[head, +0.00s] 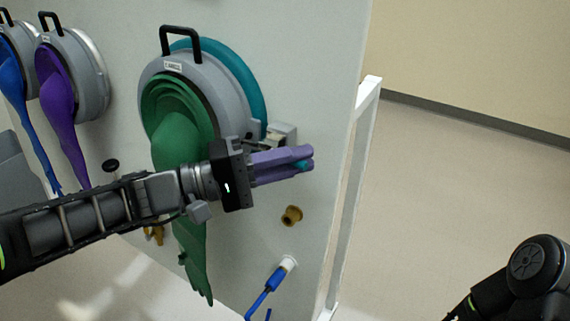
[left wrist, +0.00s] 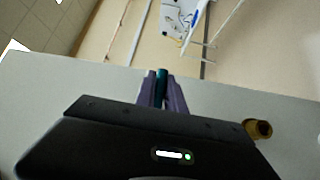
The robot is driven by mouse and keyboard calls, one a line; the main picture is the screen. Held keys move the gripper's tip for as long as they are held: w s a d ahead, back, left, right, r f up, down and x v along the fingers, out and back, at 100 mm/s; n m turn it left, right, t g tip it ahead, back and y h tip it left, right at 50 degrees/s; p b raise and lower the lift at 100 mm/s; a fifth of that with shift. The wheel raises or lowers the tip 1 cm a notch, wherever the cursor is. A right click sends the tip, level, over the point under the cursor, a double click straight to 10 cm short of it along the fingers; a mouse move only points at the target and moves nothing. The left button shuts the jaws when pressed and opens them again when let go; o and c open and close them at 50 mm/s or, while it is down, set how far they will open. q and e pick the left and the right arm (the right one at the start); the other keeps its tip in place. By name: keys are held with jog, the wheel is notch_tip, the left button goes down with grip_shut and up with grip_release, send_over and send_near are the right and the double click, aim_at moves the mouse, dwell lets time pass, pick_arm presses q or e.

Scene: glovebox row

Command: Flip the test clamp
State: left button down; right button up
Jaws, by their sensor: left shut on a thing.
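My left gripper (head: 308,164) reaches across the front of the glovebox panel, its purple fingers shut on a small teal piece (head: 302,164). The teal piece also shows between the fingers (left wrist: 161,88) in the left wrist view. It looks like the handle of the test clamp, but most of it is hidden by the fingers. A pale grey block (head: 284,132) on the panel just above the fingers may be the clamp's body; I cannot see how they join. My right gripper is out of view.
A grey port with a hanging green glove (head: 178,135) and a teal ring (head: 256,90) is behind my left arm. Purple (head: 58,95) and blue (head: 14,85) gloves hang further left. A brass fitting (head: 291,215) and blue connector (head: 274,280) sit below. Open floor lies right.

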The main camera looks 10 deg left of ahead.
pick_arm(q)
jog(key=shift+a+f+g, duration=0.15)
jog(key=shift+g, duration=0.15)
jog(key=shift+s, duration=0.1)
jog(key=shift+m+g+h, duration=0.3)
jog(key=c, duration=1.5)
grip_release()
jog(key=shift+o, duration=0.2)
jog(key=b+v, duration=0.2)
jog(key=v, duration=0.5)
jog(key=shift+s+a, duration=0.2)
jog(key=shift+a, duration=0.1)
